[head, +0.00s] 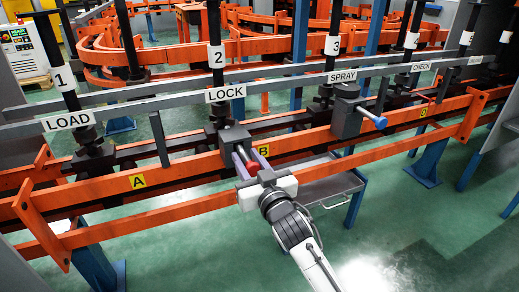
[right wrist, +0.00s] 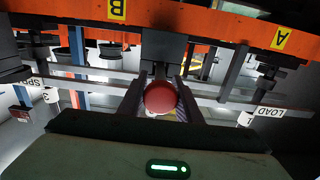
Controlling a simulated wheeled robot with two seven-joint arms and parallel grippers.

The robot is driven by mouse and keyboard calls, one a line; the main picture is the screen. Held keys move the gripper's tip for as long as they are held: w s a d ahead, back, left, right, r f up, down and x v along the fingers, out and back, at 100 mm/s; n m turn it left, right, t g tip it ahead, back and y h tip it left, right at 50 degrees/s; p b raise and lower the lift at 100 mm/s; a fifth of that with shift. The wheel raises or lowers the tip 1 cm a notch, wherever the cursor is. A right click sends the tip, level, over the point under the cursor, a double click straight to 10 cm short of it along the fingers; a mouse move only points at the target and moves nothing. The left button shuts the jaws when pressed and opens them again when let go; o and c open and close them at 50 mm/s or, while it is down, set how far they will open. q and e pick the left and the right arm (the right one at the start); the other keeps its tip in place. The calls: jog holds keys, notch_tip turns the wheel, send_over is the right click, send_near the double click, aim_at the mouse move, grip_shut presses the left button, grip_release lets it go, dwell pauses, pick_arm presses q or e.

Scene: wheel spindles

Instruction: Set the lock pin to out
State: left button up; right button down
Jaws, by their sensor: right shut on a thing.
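The lock pin's dark grey housing (head: 235,138) sits on the orange rail under the LOCK sign (head: 226,94), beside the yellow B label. My right gripper (head: 251,160) reaches it from the front, its two fingers pointing at the housing. In the right wrist view the pin's round red knob (right wrist: 160,97) lies between the two fingers, and the gripper is shut on it. The pin's shaft is mostly hidden behind the knob and fingers, so I cannot tell how far out it stands. My left gripper is not in view.
A second housing (head: 347,112) with a blue-ended pin (head: 372,119) stands under the SPRAY sign. Orange rails cross in front of the stations. A grey shelf (head: 325,188) is right of my right gripper. The green floor in front is open.

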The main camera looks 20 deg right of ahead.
jog(key=shift+s+f, duration=0.1)
jog(key=shift+f, duration=0.05)
jog(key=c, duration=1.7)
grip_release()
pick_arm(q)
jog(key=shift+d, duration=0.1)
pick_arm(e)
jog(key=o, duration=0.4)
jog(key=shift+s, duration=0.1)
jog(key=shift+c, duration=0.2)
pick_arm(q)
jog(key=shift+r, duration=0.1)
pick_arm(e)
jog(key=shift+s, duration=0.1)
jog(key=shift+s+d, duration=0.1)
jog(key=shift+s, duration=0.2)
pick_arm(q)
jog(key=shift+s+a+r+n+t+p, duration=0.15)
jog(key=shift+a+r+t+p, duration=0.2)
jog(key=shift+p, duration=0.3)
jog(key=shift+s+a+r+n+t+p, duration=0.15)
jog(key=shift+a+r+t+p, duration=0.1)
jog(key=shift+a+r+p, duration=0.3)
pick_arm(e)
jog(key=s+d, duration=0.1)
jog(key=s, duration=0.8)
jog(key=shift+s, duration=0.2)
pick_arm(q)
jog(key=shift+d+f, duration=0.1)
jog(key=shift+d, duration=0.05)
